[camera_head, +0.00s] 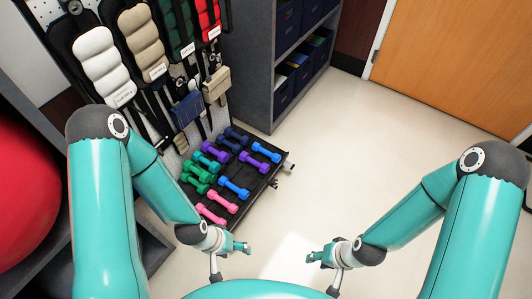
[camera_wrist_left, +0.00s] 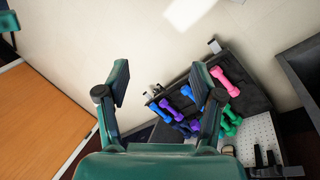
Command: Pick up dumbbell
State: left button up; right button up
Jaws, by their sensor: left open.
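Several dumbbells lie on a black rack shelf (camera_head: 262,181) in the head view: pink (camera_head: 222,202), blue (camera_head: 234,189), green (camera_head: 196,186), purple (camera_head: 253,161) and navy (camera_head: 235,136). My left gripper (camera_head: 232,261) is open and empty, in front of the shelf's near end. In the left wrist view its fingers (camera_wrist_left: 166,88) are spread wide, and the right-hand finger partly covers the dumbbells. My right gripper (camera_head: 322,268) is open and empty, apart from everything.
Weighted cuffs and bags hang on the pegboard (camera_head: 225,50) above the shelf. A grey cabinet (camera_head: 258,75) with blue bins stands behind. A red ball (camera_head: 25,185) is at the left, a wooden door (camera_head: 440,60) at the back right. The floor (camera_head: 330,150) between is clear.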

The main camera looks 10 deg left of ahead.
aim_at(275, 157)
jog(key=u, duration=1.7)
jog(key=i, duration=0.1)
jog(key=z, duration=2.9)
jog(key=i, duration=4.2)
jog(key=u, duration=1.95)
